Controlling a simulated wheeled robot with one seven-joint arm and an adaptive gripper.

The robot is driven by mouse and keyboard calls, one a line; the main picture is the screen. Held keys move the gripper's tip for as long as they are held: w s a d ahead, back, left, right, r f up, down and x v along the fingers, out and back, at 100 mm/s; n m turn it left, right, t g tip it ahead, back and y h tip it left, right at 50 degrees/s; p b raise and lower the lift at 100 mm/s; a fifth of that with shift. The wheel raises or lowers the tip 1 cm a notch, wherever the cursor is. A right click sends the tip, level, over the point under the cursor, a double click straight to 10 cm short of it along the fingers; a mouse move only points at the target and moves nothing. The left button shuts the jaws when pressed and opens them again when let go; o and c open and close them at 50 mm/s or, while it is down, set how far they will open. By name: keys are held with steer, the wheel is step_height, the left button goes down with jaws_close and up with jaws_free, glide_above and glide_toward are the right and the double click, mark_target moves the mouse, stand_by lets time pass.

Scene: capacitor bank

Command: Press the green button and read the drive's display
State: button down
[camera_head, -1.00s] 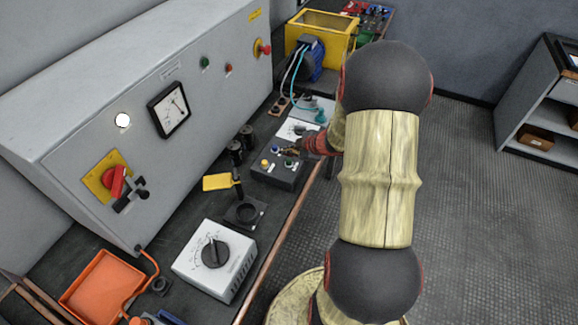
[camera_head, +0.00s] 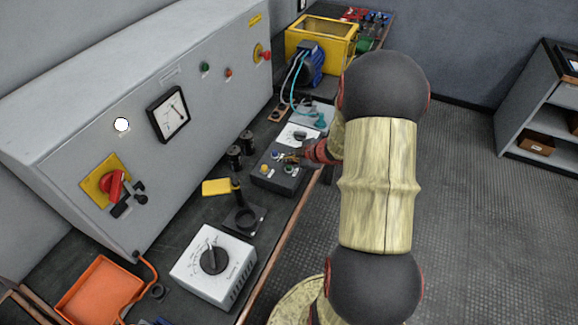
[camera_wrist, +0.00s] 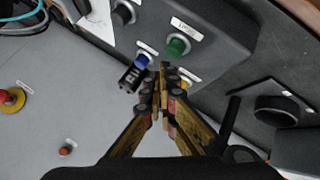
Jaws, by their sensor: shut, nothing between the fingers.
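A dark control box (camera_head: 276,184) with buttons sits on the bench. Its green button (camera_head: 289,170) is near the right end; it also shows in the wrist view (camera_wrist: 178,46). The box has a blue button (camera_wrist: 142,61) and a yellow button too. My gripper (camera_wrist: 163,72) is shut and empty, its fingertips just short of the green button in the wrist view. In the head view my gripper (camera_head: 293,157) is over the box's far edge. I cannot tell whether it touches anything. No readable display shows; a white-faced unit with a dark knob (camera_head: 300,133) stands behind the box.
A grey cabinet (camera_head: 150,90) with a dial meter (camera_head: 168,112) and red switch runs along the left. A white dial box (camera_head: 213,266), black stand (camera_head: 240,220) and orange tray (camera_head: 100,290) are nearer. A yellow-framed machine (camera_head: 320,38) stands at the back.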

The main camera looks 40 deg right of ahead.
steer(key=shift+f, duration=0.1)
stand_by(0.6)
steer(key=shift+f, duration=0.35)
